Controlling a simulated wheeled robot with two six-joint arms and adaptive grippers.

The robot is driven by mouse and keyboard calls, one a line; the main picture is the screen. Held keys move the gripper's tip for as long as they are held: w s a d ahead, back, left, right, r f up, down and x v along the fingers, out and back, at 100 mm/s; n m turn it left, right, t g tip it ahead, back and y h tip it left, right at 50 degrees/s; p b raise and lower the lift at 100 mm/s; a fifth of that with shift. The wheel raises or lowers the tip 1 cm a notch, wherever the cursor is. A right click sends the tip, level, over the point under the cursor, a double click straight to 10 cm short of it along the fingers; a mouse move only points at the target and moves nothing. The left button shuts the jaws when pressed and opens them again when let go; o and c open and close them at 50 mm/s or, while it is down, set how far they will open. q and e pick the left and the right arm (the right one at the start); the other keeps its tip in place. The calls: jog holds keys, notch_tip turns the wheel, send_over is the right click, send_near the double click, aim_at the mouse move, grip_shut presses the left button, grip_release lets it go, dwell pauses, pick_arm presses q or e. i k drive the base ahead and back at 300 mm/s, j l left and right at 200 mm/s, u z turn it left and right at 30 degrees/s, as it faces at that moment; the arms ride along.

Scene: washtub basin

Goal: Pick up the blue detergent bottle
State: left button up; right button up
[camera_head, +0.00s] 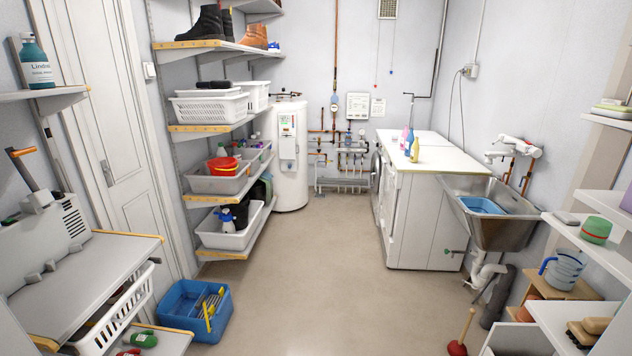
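Small bottles stand together on the white worktop (440,160) over the washing machines, at the back right. A blue one (410,141) is among them, partly overlapped by a yellow bottle (414,151) in front, with a pink bottle (404,136) beside it. They are small and far off. Neither of my grippers is in view, and nothing is seen touching the bottles.
The floor (320,270) in the middle is clear up to the white boiler (291,160). A blue crate (193,312) and shelving are on the left. A metal sink (505,223), a red plunger (457,347) and white shelves are on the right.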

aim_at(409, 138)
jog(key=i, duration=3.05)
jog(key=i+j+z, duration=0.15)
jog(key=i+z, duration=0.25)
jog(key=i, duration=0.2)
jog(key=i+j+z, duration=0.35)
jog(key=i, duration=0.2)
jog(key=i+j+z, duration=0.8)
jog(key=i+j, duration=0.15)
jog(key=i+j+z, duration=0.25)
jog(key=j+z, duration=0.2)
jog(key=i+j+z, duration=0.1)
jog(key=j+z, duration=0.3)
jog(key=j, duration=0.3)
jog(key=i+j+z, duration=0.1)
jog(key=j+z, duration=0.35)
jog(key=j, duration=0.15)
jog(key=j+z, duration=0.4)
jog(key=j, duration=0.25)
jog(key=k+l, duration=0.05)
